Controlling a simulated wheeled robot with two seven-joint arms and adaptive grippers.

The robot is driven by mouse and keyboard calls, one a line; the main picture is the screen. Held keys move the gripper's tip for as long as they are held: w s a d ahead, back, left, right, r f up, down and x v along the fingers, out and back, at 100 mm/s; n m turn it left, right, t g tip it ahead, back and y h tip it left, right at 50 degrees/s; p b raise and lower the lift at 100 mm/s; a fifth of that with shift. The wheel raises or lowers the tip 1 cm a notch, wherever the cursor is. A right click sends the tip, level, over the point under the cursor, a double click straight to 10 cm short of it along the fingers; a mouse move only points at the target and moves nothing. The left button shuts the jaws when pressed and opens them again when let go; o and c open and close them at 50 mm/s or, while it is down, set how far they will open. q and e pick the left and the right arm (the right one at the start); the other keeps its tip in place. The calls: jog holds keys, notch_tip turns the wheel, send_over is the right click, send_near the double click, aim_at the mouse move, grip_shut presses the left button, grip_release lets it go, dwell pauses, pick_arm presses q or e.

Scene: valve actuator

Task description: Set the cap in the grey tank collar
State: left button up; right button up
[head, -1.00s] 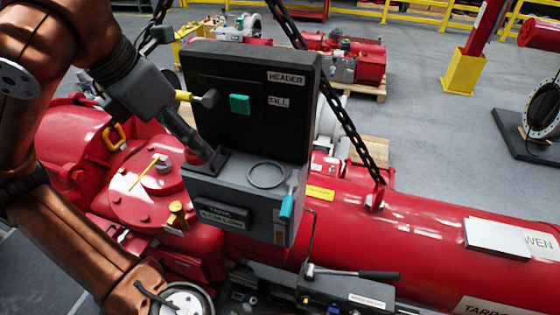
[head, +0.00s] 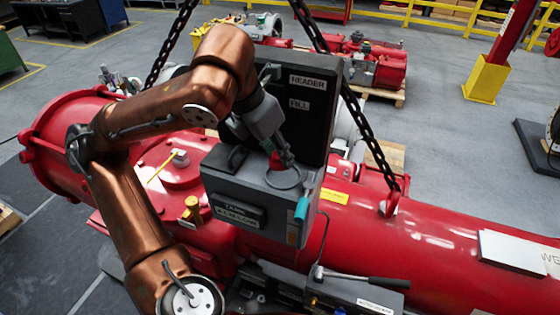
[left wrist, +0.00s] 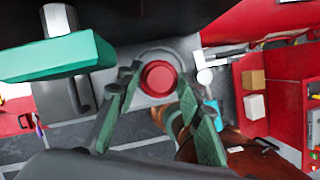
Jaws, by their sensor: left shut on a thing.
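The red cap (head: 276,161) is between the fingertips of my left gripper (head: 284,158), which is shut on it. The grey collar (head: 285,183) is a round ring on top of the grey tank box (head: 222,170). The cap is over the collar or at its mouth; I cannot tell whether it touches. In the left wrist view the cap (left wrist: 158,77) shows as a red disc between the fingertips (left wrist: 157,88), with the collar (left wrist: 158,54) around it. My fingers hide part of the rim. My right gripper is not in view.
A black upright panel (head: 305,110) marked HEADER and FILL stands behind the collar. A black holder (head: 232,158) is left of it on the tank top. A teal-handled part (head: 302,209) hangs at the tank's right corner. Chains (head: 370,130) run close on the right.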

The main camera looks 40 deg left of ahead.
aim_at(278, 160)
pick_arm(q)
jog(key=shift+w+d+f, duration=0.15)
jog(key=shift+w+f, duration=0.05)
jog(key=shift+f, duration=0.15)
notch_tip(278, 160, down, 2)
jog(key=shift+w+f, duration=0.1)
jog(key=shift+f, duration=0.6)
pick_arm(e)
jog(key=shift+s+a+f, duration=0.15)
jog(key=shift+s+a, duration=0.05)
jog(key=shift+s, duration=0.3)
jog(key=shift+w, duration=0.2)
pick_arm(q)
jog(key=o, duration=0.9)
jog(key=shift+f, duration=0.1)
jog(key=shift+c, duration=0.2)
jog(key=shift+d, duration=0.1)
